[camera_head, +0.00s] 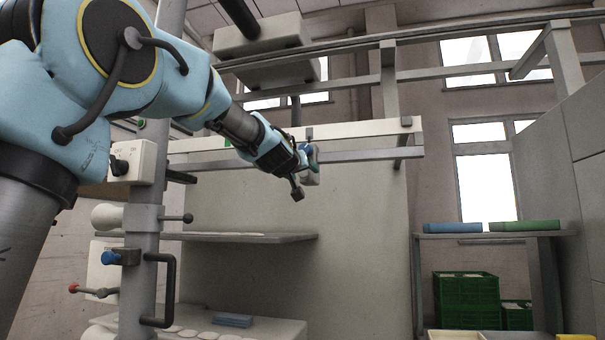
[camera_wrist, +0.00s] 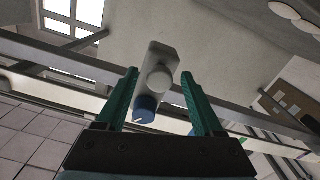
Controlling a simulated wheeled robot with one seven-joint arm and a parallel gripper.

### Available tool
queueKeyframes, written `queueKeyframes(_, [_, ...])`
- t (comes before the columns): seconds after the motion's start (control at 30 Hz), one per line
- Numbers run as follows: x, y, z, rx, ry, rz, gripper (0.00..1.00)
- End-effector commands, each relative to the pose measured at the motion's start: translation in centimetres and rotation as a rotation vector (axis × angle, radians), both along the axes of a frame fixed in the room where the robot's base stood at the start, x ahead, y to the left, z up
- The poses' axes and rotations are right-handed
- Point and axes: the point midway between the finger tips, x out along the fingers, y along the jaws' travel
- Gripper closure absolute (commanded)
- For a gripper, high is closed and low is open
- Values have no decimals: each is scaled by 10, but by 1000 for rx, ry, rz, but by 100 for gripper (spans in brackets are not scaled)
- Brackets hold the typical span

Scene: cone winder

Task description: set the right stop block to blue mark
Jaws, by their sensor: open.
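The stop block in front of my gripper is a light grey, rounded block (camera_wrist: 162,55) with a pale round knob and a blue knob (camera_wrist: 146,108) bearing a white line. In the wrist view it lies between the teal fingers of my gripper (camera_wrist: 159,75), with a gap visible on each side. My gripper is open. In the head view my gripper (camera_head: 312,157) is at the rail (camera_head: 365,154), and the grey block (camera_head: 311,179) shows partly below it, mostly hidden. I cannot make out a blue mark on the rail.
A post (camera_head: 145,230) with levers and a switch box (camera_head: 132,160) stands at left. A shelf (camera_head: 250,237) sits below the rail. A bracket (camera_head: 406,122) is at the rail's right end. Open room lies in front of the large grey panel (camera_head: 350,255).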

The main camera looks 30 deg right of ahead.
Motion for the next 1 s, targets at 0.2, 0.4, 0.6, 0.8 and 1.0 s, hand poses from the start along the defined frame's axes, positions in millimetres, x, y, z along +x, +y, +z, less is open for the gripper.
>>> queueKeyframes(0.2, [0,0,0,0,0,0,53])
queueKeyframes(0.4, [0,0,0,0,0,0,75])
queueKeyframes(0.6, [0,0,0,0,0,0,98])
queueKeyframes(0.8, [0,0,0,0,0,0,100])
queueKeyframes(1.0, [0,0,0,0,0,0,100])
